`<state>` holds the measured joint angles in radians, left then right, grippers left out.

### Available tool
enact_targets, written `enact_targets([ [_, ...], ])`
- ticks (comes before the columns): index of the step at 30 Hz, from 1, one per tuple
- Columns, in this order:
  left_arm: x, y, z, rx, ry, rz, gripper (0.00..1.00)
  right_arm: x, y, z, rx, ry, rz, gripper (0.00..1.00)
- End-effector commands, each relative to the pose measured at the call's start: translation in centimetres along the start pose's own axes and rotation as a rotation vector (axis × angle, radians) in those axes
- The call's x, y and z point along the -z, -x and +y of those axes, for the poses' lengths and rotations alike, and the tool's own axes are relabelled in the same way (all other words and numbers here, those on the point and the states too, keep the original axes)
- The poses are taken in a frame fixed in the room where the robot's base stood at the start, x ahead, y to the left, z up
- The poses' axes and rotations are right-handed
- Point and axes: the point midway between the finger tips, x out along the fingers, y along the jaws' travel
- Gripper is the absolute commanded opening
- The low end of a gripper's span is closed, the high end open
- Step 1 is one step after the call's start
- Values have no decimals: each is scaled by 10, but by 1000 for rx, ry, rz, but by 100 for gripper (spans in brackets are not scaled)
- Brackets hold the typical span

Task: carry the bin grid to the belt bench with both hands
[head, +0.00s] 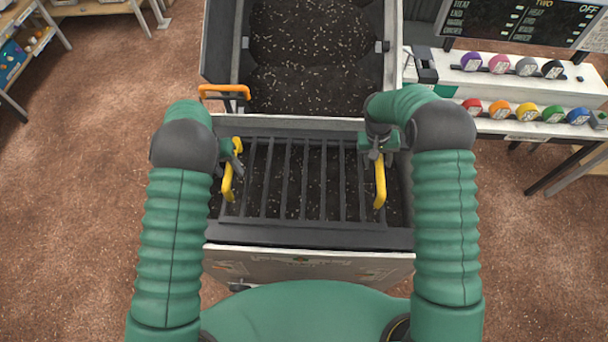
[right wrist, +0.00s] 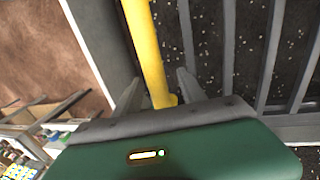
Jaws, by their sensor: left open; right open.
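The bin grid (head: 314,190) is a dark grey barred grate lying over a bin of dark, pale-flecked material. It has a left yellow handle (head: 227,183) and a right yellow handle (head: 380,184). My left gripper (head: 237,158) is open at the far end of the left handle. My right gripper (head: 377,152) is open at the far end of the right handle. In the right wrist view the yellow handle (right wrist: 149,50) runs between the spread fingers (right wrist: 160,88). Which bench is the belt bench, I cannot tell.
A deeper hopper (head: 312,50) of the same material stands behind the grid, with an orange handle (head: 224,91) at its near left. A white bench (head: 530,92) with several coloured reels is at the right. Brown floor (head: 90,140) is clear at the left.

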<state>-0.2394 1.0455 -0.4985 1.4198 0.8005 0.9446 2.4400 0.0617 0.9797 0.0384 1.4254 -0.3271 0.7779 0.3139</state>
Motion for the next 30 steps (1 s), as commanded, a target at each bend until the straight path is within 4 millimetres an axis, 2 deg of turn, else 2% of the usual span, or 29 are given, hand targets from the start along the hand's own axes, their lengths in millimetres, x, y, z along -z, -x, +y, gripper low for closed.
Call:
enact_targets([
  [10,2,-3,0,0,0,-2,47,-2,-3,1,0,0,2,47],
  [21,0,-4,0,-1,0,-1,0,0,-3,0,0,0,2,0],
  [30,0,-4,0,-1,0,-1,0,1,-4,0,1,0,3,0],
])
